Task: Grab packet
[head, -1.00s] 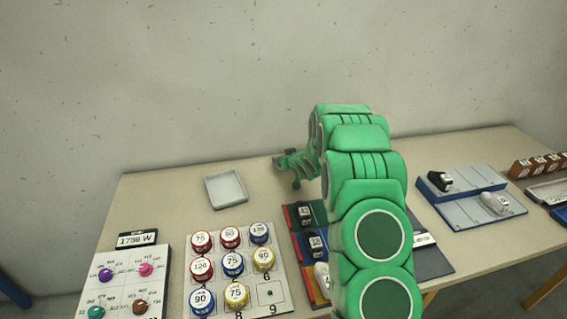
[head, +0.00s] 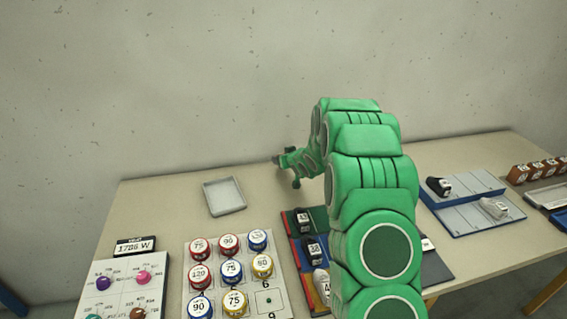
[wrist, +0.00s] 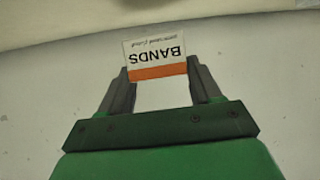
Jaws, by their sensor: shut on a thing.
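In the wrist view a white packet (wrist: 153,52) with an orange stripe and the word "BANDS" sits between the fingertips of my gripper (wrist: 160,80). The lettering reads upside down. My gripper is shut on the packet, with one dark finger at each side of it. In the head view my green gripper (head: 285,164) is over the back of the table, right of the white tray. The packet cannot be made out in the head view.
An empty white tray (head: 224,196) lies at the back left. Numbered spools stand on a white board (head: 268,302). Shoes stand on a coloured rack (head: 289,222) beside my arm and on a blue-grey rack (head: 470,222) at right. A plain wall (head: 220,80) rises behind.

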